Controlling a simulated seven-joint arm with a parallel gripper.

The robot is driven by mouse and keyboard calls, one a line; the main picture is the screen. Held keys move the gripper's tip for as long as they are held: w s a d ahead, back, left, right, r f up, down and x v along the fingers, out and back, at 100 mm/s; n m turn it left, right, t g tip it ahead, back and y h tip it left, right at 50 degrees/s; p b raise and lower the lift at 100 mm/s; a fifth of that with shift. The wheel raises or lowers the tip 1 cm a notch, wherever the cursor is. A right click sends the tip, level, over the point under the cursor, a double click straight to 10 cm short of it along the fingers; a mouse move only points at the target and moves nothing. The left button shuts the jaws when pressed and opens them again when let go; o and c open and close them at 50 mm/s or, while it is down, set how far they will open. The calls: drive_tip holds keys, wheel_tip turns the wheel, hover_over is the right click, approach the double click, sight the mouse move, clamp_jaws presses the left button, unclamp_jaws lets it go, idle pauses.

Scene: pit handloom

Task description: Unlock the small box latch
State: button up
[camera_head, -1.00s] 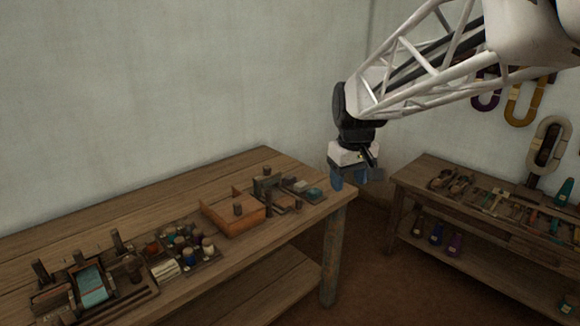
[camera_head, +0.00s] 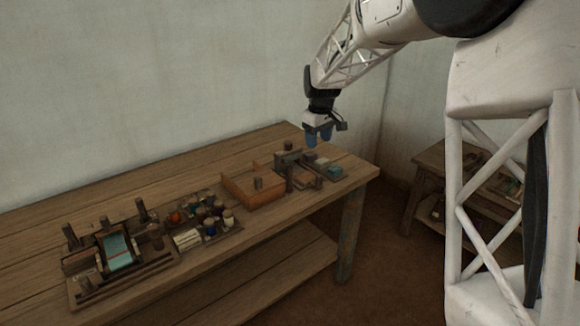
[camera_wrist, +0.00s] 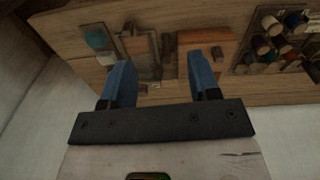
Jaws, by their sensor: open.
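An orange-brown wooden box (camera_head: 254,191) with a dark upright knob sits on the workbench in the head view. It also shows in the wrist view (camera_wrist: 207,42), beyond the right finger. No latch detail can be made out at this size. My gripper (camera_head: 319,137) hangs above the bench's back right part, above and to the right of the box. In the wrist view its two blue fingers (camera_wrist: 160,83) are spread apart with nothing between them. A dark wooden fixture (camera_head: 290,170) with posts stands just right of the box.
The wooden bench (camera_head: 120,186) has a clear strip along the back wall. Spools (camera_head: 208,217) and a small loom (camera_head: 116,252) stand left of the box. A tray with small blocks (camera_head: 325,167) lies near the right end. A second table (camera_head: 437,166) stands at right.

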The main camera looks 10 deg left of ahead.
sight(289, 167)
drive_tip(key=w+a+f+n, duration=0.1)
drive_tip(key=w+a+f, duration=0.2)
drive_tip(key=w, duration=0.1)
drive_tip(key=w+a+f+n, duration=0.1)
drive_tip(key=w+a+f, duration=0.2)
drive_tip(key=a+f, duration=0.1)
drive_tip(key=w+a+f+n, duration=0.1)
drive_tip(key=w+a+f, duration=0.2)
drive_tip(key=w, duration=0.1)
drive_tip(key=shift+w+a+f+g, duration=0.3)
drive_tip(key=shift+w, duration=0.05)
drive_tip(key=shift+f, duration=0.15)
drive_tip(key=shift+f, duration=3.75)
drive_tip(key=shift+c, duration=0.2)
drive_tip(key=c, duration=0.9)
